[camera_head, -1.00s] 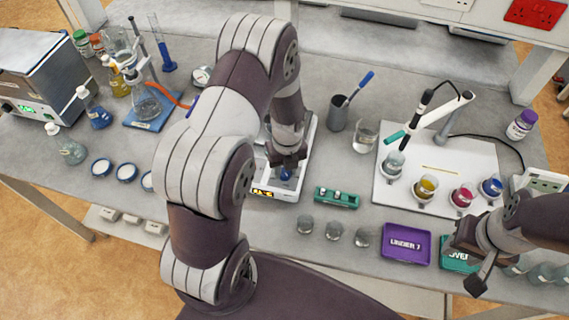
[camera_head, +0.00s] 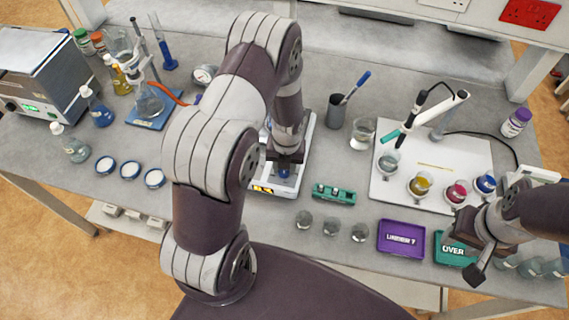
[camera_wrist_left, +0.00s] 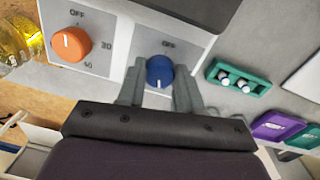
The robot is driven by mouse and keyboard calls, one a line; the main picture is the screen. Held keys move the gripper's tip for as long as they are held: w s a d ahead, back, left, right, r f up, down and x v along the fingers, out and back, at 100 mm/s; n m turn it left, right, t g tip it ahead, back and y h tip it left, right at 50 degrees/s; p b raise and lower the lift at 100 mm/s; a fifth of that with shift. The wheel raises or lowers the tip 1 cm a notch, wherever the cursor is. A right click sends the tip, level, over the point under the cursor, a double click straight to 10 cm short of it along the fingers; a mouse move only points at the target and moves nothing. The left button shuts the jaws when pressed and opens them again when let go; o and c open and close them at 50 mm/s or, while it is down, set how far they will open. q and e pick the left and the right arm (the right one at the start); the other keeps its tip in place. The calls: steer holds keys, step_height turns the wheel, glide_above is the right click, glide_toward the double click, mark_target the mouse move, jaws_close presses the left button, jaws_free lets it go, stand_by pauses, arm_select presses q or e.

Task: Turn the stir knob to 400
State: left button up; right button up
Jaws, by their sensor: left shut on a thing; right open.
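A white hot plate (camera_head: 305,135) stands at the middle of the bench. On its front panel is a blue knob (camera_head: 284,171), also in the left wrist view (camera_wrist_left: 159,70), with "OFF" printed above it and its white mark pointing down in that view. An orange knob (camera_wrist_left: 72,44) sits to its left. My left gripper (camera_wrist_left: 157,88) is shut on the blue knob, a finger on each side. In the head view this gripper (camera_head: 285,160) partly hides the panel. My right gripper (camera_head: 462,258) is open and empty at the right, near the green tray.
A green holder (camera_head: 333,194) stands just right of the hot plate, with several small glass beakers (camera_head: 331,226) in front. A purple tray (camera_head: 401,239) and a green "OVER" tray (camera_head: 453,250) lie at the front right. A glass beaker (camera_head: 362,133) stands behind right.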

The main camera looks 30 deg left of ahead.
arm_select(q)
steer(key=shift+w, duration=0.1)
steer(key=o, duration=1)
steer(key=shift+r, duration=0.15)
steer(key=r+b, duration=0.1)
steer(key=r, duration=0.5)
steer(key=r+b, duration=0.1)
steer(key=r, duration=0.5)
steer(key=shift+d+r, duration=0.2)
steer(key=shift+r, duration=0.05)
